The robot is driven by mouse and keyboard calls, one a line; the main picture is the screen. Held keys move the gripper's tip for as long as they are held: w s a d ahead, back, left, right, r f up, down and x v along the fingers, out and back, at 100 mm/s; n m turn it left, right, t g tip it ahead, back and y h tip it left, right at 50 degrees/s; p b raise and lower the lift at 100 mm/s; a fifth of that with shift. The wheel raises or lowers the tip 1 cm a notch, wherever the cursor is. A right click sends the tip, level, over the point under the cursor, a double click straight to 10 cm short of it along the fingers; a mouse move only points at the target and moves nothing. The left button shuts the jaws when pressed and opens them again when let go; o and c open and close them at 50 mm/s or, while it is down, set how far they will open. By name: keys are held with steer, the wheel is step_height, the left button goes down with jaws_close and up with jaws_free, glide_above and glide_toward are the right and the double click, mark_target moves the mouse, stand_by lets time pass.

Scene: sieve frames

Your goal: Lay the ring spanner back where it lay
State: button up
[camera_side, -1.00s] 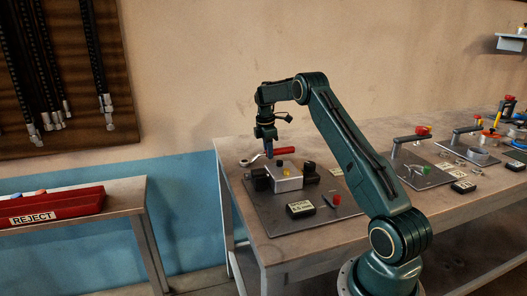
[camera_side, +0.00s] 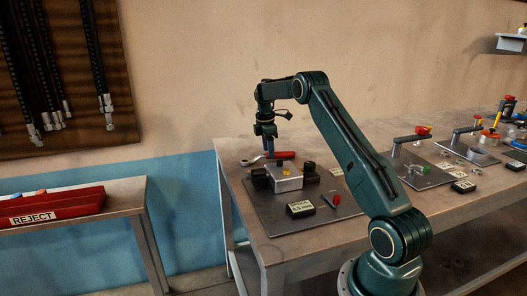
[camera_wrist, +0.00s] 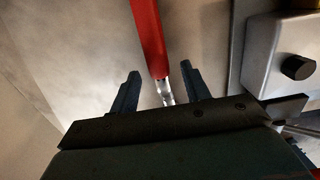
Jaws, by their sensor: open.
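The ring spanner has a red handle (camera_side: 284,155) and a bright metal ring end (camera_side: 246,162). It appears to lie on the bench top behind the grey plate in the side view. My gripper (camera_side: 268,151) is directly above and around its shank, pointing down. In the wrist view the red handle (camera_wrist: 148,36) runs up and away, and the metal shank passes between the spread fingers of my gripper (camera_wrist: 162,78). There is a gap on both sides of the shank. The ring end is hidden under the gripper body in the wrist view.
A grey block fixture (camera_side: 287,184) with black clamps stands on a metal plate (camera_side: 275,215) just in front of the spanner. The block also shows close on the right in the wrist view (camera_wrist: 272,72). A black labelled box (camera_side: 300,209) sits on the plate.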

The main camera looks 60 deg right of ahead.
mark_target(266, 155)
steer(key=shift+w+a+r, duration=0.1)
steer(key=shift+w+r, duration=0.05)
steer(key=shift+r, duration=1.5)
steer(key=shift+w+a+r, duration=0.1)
steer(key=shift+r, duration=1.5)
steer(key=s+a+r+m+t+h, duration=0.1)
steer(key=s+a+r+m+t, duration=0.15)
steer(key=a+r, duration=0.75)
steer(key=s+a+r+m+t, duration=0.15)
steer(key=s+a+r, duration=0.4)
steer(key=a, duration=0.75)
steer(key=s+a+f+m+t, duration=0.1)
steer(key=s+a+f+m, duration=0.1)
steer(key=s+a, duration=0.6)
steer(key=s+a+f+m+t+y, duration=0.1)
steer(key=s+a+m, duration=0.2)
steer(key=s+a, duration=0.6)
steer(key=shift+s+a+f+y, duration=0.15)
steer(key=shift+s+f+y, duration=0.2)
steer(key=shift+s, duration=1.25)
